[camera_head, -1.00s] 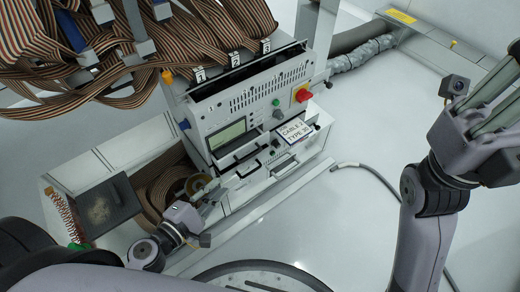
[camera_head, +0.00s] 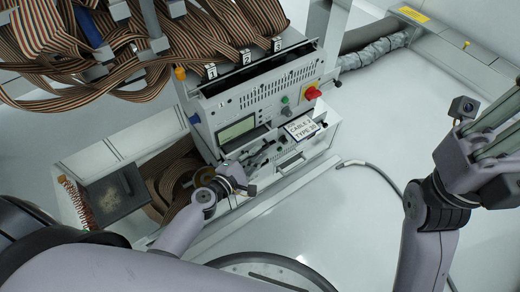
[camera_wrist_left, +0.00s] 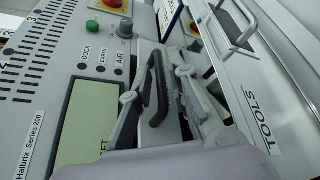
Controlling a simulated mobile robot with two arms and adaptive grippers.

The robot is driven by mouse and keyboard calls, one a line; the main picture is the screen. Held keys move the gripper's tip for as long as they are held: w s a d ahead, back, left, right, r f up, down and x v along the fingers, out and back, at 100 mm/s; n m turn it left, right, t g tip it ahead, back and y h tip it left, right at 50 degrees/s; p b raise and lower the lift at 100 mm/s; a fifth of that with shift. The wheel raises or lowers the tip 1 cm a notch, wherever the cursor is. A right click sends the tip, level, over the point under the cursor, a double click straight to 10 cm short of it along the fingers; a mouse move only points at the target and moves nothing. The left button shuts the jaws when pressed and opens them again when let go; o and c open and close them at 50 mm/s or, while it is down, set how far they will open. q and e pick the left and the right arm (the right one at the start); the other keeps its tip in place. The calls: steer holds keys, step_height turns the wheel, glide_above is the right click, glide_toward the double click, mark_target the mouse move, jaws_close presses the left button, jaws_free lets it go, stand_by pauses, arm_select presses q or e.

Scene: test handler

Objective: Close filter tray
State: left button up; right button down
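The grey test handler (camera_head: 225,110) stands in the middle of the head view, with a display and buttons on its front. In the left wrist view, a small tray front with a black bar handle (camera_wrist_left: 158,90) sits beside the green display (camera_wrist_left: 90,120); its label is mostly hidden, so I cannot confirm that it is the filter tray. My left gripper (camera_wrist_left: 166,60) is open, with one finger on each side of this handle. I cannot tell whether they touch it. In the head view the left gripper (camera_head: 252,165) hides much of the tray. My right gripper (camera_head: 490,130) is raised at the right, its fingertips partly cut off.
A drawer marked TOOLS (camera_wrist_left: 255,105) with a metal handle lies right of the gripper. A card reading CABLE 2 (camera_head: 302,128) is on the handler's front. Ribbon cables (camera_head: 110,40) hang at upper left. A dark box (camera_head: 115,195) stands at left. Floor at right is mostly clear.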

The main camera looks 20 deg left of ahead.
arm_select(q)
steer(key=shift+x, duration=1.15)
steer(key=shift+c, duration=0.4)
jaws_close()
